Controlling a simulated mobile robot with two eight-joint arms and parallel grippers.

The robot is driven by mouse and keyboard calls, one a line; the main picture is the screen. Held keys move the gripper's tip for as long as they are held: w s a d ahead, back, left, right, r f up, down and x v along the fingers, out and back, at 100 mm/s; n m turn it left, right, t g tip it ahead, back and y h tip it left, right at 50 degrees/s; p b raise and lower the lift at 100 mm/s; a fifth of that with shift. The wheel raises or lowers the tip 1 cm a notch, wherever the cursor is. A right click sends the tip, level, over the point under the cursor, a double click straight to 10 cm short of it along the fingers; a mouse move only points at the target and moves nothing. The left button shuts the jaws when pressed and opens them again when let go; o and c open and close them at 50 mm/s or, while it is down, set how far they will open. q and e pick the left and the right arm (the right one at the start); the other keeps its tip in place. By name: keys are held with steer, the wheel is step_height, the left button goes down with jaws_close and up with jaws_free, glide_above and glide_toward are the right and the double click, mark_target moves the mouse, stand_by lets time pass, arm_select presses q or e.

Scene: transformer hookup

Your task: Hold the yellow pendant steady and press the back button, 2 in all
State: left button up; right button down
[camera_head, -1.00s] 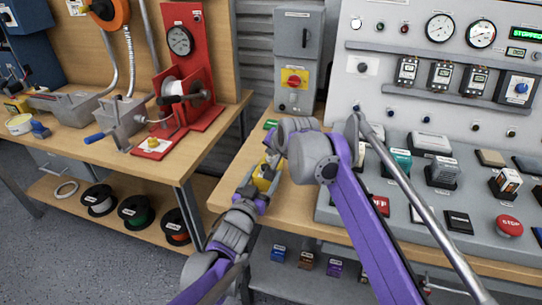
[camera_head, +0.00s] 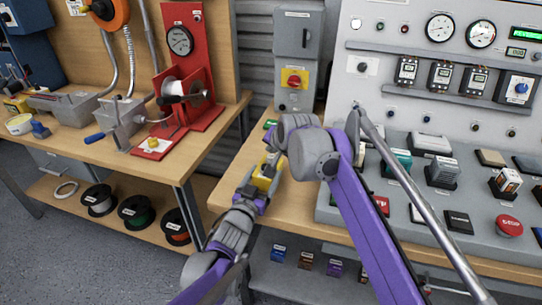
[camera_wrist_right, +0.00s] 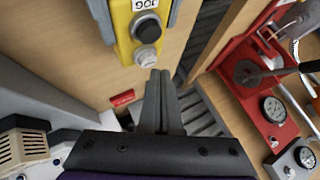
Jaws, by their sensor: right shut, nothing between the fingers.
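The yellow pendant (camera_head: 264,178) is upright above the near left end of the panel bench, partly hidden by my arms. My left gripper (camera_head: 254,190) is at the pendant, with its jaws on both sides of the body. In the right wrist view the pendant (camera_wrist_right: 124,40) shows a black button (camera_wrist_right: 147,25) under a "JOG" label and a pale grey button (camera_wrist_right: 147,58) below it. My right gripper (camera_wrist_right: 160,74) is shut and empty, its fingertips close to the grey button; I cannot tell whether they touch it. Which button is the back one is not readable.
The grey control panel (camera_head: 400,190) with buttons and gauges stands on the right. The left bench holds a red gauge stand (camera_head: 198,75). Spools (camera_head: 136,212) sit on its shelf. A gap separates the benches.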

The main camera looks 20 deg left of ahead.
steer(key=shift+r, duration=0.3)
step_height(320, 180, up, 5)
steer(key=shift+f, duration=0.1)
stand_by(0.5)
stand_by(0.5)
arm_select(q)
steer(key=o, duration=1.6)
steer(key=shift+c, duration=0.2)
steer(key=shift+s, duration=0.1)
